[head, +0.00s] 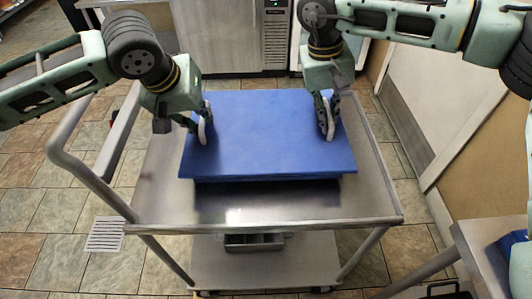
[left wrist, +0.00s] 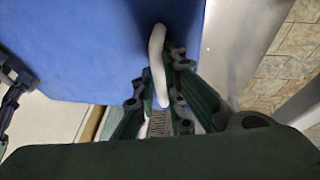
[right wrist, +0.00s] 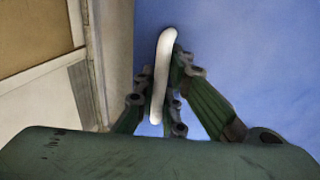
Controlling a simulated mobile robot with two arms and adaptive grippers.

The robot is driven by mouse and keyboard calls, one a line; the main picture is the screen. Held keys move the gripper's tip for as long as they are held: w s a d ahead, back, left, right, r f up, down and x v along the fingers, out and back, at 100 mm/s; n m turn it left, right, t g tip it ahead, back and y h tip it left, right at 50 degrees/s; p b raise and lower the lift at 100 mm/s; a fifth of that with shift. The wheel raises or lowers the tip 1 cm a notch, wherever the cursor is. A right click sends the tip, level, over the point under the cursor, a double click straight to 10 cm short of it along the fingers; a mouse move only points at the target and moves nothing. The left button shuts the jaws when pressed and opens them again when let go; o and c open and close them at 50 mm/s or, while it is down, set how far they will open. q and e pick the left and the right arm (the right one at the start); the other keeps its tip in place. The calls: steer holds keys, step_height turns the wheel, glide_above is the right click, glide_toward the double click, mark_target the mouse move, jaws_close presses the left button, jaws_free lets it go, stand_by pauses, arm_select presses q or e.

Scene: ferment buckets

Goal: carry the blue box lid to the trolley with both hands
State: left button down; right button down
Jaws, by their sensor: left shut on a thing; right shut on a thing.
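The blue box lid (head: 265,150) is a flat slab over the top of the metal trolley (head: 280,205) in the head view. It looks level; I cannot tell whether it rests on the trolley top or hangs just above it. My left gripper (head: 203,125) is shut on the white handle at the lid's left side, and this handle (left wrist: 157,62) shows in the left wrist view. My right gripper (head: 328,118) is shut on the white handle at the right side, and this handle (right wrist: 162,75) shows in the right wrist view. The fingers partly hide both handles.
The trolley has a push rail (head: 85,175) at its left and a lower shelf (head: 265,265). A floor drain (head: 105,235) lies to the left. A wall (head: 440,100) stands close on the right, and another metal table (head: 480,255) is at the lower right.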

arm_select(q)
steer(key=shift+a+r, duration=0.15)
steer(key=shift+a, duration=0.05)
arm_select(e)
steer(key=shift+d+r, duration=0.1)
arm_select(q)
steer(key=shift+w, duration=0.1)
